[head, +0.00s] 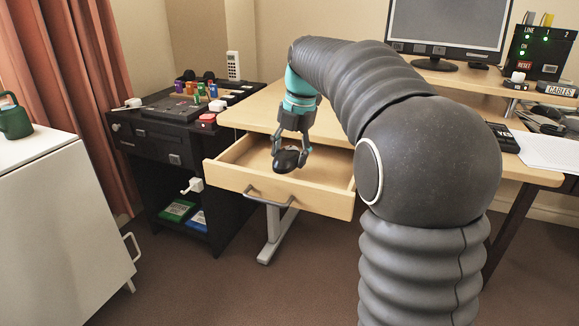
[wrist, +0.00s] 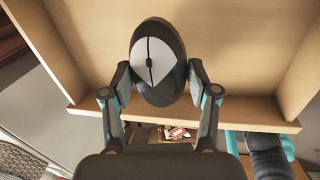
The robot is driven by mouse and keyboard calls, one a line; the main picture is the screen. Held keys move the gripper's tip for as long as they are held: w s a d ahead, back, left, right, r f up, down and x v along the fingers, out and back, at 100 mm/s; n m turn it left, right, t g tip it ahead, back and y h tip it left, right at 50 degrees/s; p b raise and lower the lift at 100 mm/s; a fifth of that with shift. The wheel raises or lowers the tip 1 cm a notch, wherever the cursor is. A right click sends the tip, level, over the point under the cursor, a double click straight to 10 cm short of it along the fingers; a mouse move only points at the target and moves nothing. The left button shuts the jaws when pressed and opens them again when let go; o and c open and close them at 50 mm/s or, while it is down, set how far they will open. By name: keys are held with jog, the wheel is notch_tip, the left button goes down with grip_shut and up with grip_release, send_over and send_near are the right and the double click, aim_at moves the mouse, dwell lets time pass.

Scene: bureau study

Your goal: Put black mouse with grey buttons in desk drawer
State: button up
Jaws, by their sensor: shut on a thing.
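The black mouse with grey buttons (wrist: 157,62) is between the two fingers of my gripper (wrist: 157,85) in the wrist view. My gripper is shut on its sides. In the head view the mouse (head: 287,160) hangs from my gripper (head: 291,149), over the open desk drawer (head: 300,196). The drawer is light wood with a grey handle and is pulled out from the desk. The wrist view shows its bare floor and walls (wrist: 220,115) around the mouse. I cannot tell whether the mouse touches the drawer floor.
The desk top (head: 262,108) lies above and behind the drawer. A black cabinet (head: 160,150) with small coloured items stands to the left. A white cabinet (head: 60,220) is at the far left. A monitor (head: 450,25) stands at the back right. Open floor lies in front.

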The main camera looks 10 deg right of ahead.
aim_at(289, 164)
jog(key=shift+f+b, duration=0.3)
jog(key=shift+f, duration=1.35)
jog(key=shift+f, duration=0.15)
jog(key=o, duration=1.2)
